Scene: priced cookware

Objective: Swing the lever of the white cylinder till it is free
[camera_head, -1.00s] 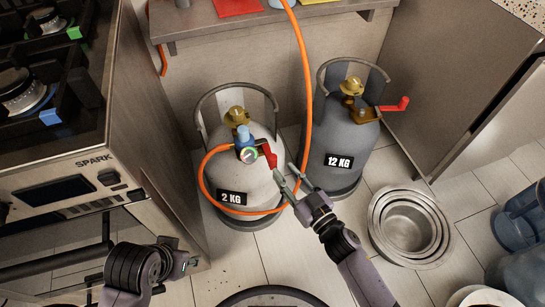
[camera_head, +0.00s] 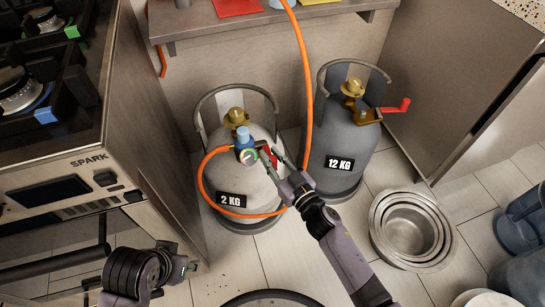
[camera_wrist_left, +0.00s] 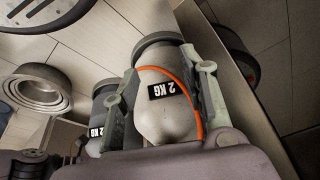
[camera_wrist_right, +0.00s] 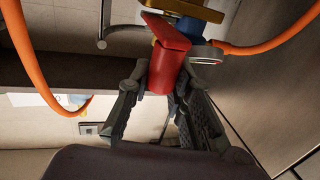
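The white 2 KG cylinder (camera_head: 248,186) stands on the floor beside the oven. It has a brass valve (camera_head: 236,117), a blue-topped regulator with gauge (camera_head: 247,152) and a red lever (camera_head: 272,157). My right gripper (camera_head: 269,149) is at the lever; its fingers partly hide the lever in the head view. In the right wrist view the red lever (camera_wrist_right: 168,66) lies between the two spread fingers (camera_wrist_right: 168,85). My left gripper (camera_head: 190,266) is low, near the oven's front, away from the cylinder. In the left wrist view its fingers (camera_wrist_left: 160,85) are wide apart and empty.
A grey 12 KG cylinder (camera_head: 345,140) with its own red lever (camera_head: 396,106) stands to the right. An orange hose (camera_head: 305,70) runs down between the cylinders and loops around the white one. Nested metal pots (camera_head: 412,228) sit on the floor at right.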

